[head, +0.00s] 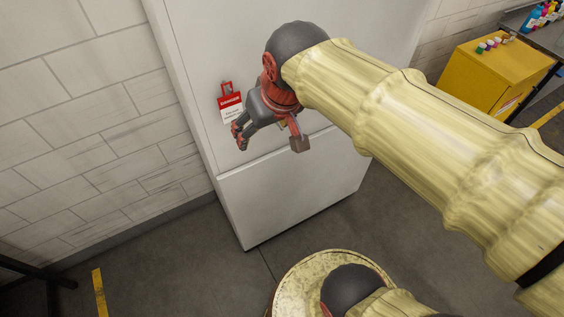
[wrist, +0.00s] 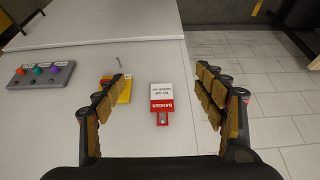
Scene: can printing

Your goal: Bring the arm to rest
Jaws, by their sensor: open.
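My gripper (head: 269,140) is at the end of my raised, outstretched arm, in front of a white cabinet (head: 290,185). In the wrist view my gripper (wrist: 166,84) has its two fingers wide apart with nothing held between them. A red and white danger tag (head: 230,105) is on the cabinet front, just left of my gripper in the head view. In the wrist view the tag (wrist: 162,103) shows upside down between the fingers, apart from both.
A grey panel with coloured buttons (wrist: 41,75) and a yellow part (wrist: 124,91), partly hidden by a finger, are on the cabinet front. A yellow cabinet (head: 492,75) with small coloured items stands at the right. A tiled wall (head: 80,120) is at left. Grey floor (head: 180,255) is open in front.

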